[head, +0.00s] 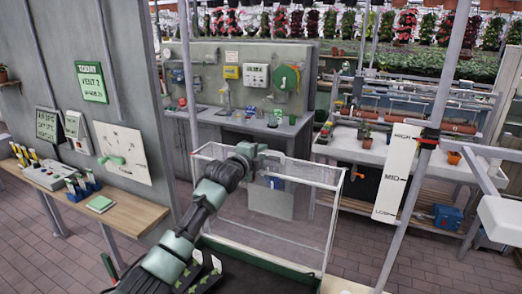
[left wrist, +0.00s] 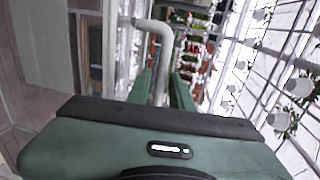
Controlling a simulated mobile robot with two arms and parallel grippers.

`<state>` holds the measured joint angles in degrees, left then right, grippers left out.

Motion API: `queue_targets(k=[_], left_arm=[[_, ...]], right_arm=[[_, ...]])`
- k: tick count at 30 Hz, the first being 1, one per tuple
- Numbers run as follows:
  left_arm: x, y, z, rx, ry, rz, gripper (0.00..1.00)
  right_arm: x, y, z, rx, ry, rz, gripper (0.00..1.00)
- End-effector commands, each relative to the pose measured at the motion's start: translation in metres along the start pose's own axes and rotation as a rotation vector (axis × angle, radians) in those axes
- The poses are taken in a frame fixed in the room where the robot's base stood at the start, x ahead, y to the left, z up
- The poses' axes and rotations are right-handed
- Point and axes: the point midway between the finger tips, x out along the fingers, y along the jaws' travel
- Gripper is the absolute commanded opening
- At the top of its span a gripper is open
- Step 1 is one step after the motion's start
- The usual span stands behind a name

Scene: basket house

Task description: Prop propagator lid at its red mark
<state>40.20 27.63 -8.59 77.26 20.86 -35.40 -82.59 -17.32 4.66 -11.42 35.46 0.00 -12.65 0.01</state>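The propagator's clear lid (head: 333,225), with a thin white frame, stands raised at the middle of the head view, above the dark tray (head: 245,254) with its green rim. My left gripper (head: 268,158) is at the lid's top edge. In the left wrist view, a bent pale bar (left wrist: 159,32), apparently the lid's handle, runs down between my two green fingers (left wrist: 162,92), which look closed on it. The contact point is partly hidden.
Seedlings with white labels (head: 205,268) stand in the tray at the bottom. A wooden bench (head: 125,212) lies left, a grey workbench (head: 285,130) behind, and a white potting trough (head: 350,150) behind right. A grey post (head: 408,215) rises close to the lid's right side.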

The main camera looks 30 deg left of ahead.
Motion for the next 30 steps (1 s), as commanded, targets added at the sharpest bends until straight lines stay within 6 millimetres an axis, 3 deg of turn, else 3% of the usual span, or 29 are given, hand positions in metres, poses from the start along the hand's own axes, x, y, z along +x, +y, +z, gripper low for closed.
queue_targets(k=[10, 12, 13, 30], left_arm=[[0.0033, 0.0006, -0.0001, 0.001, 0.0, 0.0, 0.22], [0.0033, 0.0006, -0.0001, 0.001, 0.0, 0.0, 0.02], [0.0032, 0.0007, -0.0001, 0.001, 0.0, 0.0, 0.0], [0.0032, 0.0016, -0.0002, 0.001, 0.0, 0.002, 0.0]], right_arm=[[-0.001, 0.001, -0.0046, 0.0, 0.007, 0.001, 0.34], [-0.001, 0.001, -0.0046, 0.0, 0.007, 0.001, 0.34], [-0.001, 0.001, -0.0046, 0.0, 0.007, 0.001, 0.34], [-0.001, 0.0003, -0.0039, 0.0, 0.006, 0.0, 0.34]])
